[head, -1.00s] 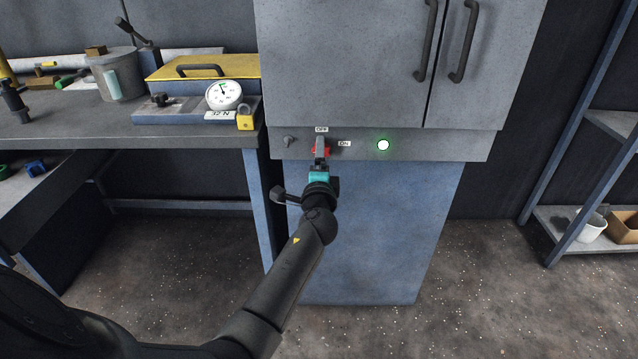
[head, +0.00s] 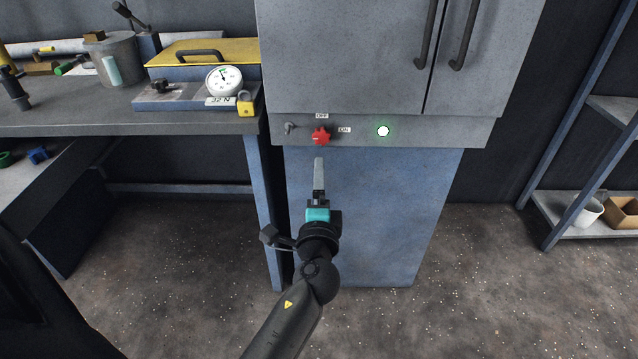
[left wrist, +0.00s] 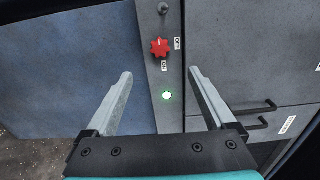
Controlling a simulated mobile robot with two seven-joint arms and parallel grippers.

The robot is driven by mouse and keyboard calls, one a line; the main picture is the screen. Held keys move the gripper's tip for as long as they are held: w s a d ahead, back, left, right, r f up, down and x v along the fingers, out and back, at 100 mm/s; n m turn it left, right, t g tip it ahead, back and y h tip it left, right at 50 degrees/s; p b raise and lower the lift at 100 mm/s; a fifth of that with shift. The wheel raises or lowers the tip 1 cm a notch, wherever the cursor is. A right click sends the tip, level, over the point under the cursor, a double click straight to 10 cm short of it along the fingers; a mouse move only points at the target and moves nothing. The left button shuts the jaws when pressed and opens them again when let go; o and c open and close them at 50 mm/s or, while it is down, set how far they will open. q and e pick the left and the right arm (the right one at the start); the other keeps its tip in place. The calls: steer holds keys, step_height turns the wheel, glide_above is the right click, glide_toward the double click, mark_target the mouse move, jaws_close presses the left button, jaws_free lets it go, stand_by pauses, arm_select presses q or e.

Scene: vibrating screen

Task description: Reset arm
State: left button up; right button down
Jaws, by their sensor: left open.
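My left gripper (head: 319,180) is in front of the blue lower part of the cabinet, below the red knob (head: 321,136) and apart from it. In the left wrist view the gripper (left wrist: 160,92) has its two fingers spread wide with nothing between them. The red knob (left wrist: 160,47) sits between the OFF and ON labels on the grey panel strip. A green-ringed lamp (head: 383,131) is lit to the right of the knob and also shows in the left wrist view (left wrist: 167,95). My right gripper is not in view.
A workbench (head: 120,122) at left carries a yellow-topped box (head: 205,50), a round dial gauge (head: 223,80) and a grey bucket (head: 110,60). The grey cabinet (head: 345,60) has dark handles. A shelf rack (head: 575,195) stands at right. The floor between is clear.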

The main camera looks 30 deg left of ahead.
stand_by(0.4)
arm_select(q)
steer(key=s+d+f+n+g+h+p, duration=0.1)
steer(key=s+d+f+g+h, duration=0.15)
steer(key=f, duration=0.65)
steer(key=s+d+f+g+h, duration=0.2)
steer(key=s+f, duration=0.1)
steer(key=f, duration=0.7)
steer(key=s+d+f+n+g+h+p, duration=0.1)
steer(key=s+d+f+g+h, duration=0.15)
steer(key=f, duration=0.65)
steer(key=s+f+n+g, duration=0.2)
steer(key=s+f, duration=0.3)
steer(key=s, duration=0.4)
steer(key=s+a+f+n+g+h, duration=0.1)
steer(key=s+f+n+g, duration=0.1)
steer(key=s+f, duration=0.3)
steer(key=s+a+f+n+g+h+p, duration=0.1)
steer(key=s+f+n, duration=0.2)
steer(key=s, duration=1.1)
step_height(320, 180, down, 3)
steer(key=shift+n+g, duration=0.3)
steer(key=shift+g, duration=0.1)
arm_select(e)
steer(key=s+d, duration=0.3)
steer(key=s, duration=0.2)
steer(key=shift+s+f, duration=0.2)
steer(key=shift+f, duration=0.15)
